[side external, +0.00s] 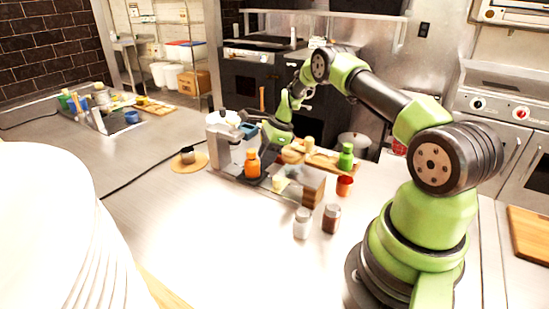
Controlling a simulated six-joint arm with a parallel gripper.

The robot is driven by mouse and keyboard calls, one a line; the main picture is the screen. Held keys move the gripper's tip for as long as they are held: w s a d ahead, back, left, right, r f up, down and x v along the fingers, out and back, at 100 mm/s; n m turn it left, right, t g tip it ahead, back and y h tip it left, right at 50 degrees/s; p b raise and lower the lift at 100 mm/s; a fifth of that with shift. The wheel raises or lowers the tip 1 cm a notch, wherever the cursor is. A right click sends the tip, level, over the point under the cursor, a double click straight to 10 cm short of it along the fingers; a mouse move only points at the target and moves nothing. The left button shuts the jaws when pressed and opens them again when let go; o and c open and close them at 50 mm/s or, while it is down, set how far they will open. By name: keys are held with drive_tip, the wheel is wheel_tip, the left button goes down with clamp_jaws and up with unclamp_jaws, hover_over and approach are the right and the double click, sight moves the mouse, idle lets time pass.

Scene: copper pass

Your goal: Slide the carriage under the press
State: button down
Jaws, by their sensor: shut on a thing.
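The press (223,140) is a pale grey upright machine with a jutting head, left of centre on the steel counter. A low dark base (253,181) lies at its foot, and an orange bottle (253,164) stands there. I cannot clearly tell which part is the carriage. My gripper (254,128) is beside the head of the press, on its right, behind and above the orange bottle. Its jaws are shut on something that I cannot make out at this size. A bluish part (248,131) shows next to the jaws.
A wooden block (313,186), a cream piece (279,183) and a red-orange cup (344,186) stand to the right. Two shakers (303,222) are in front. A green bottle (346,157) stands by a board. A dark cup (187,155) sits left. The front-left counter is clear beside white plates (50,220).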

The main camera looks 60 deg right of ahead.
drive_tip(key=shift+w, duration=0.55)
drive_tip(key=c, duration=1.3)
unclamp_jaws()
drive_tip(key=shift+r, duration=0.1)
drive_tip(key=v, duration=0.9)
drive_tip(key=shift+r, duration=0.4)
drive_tip(key=shift+s+d, duration=0.1)
drive_tip(key=shift+s, duration=0.05)
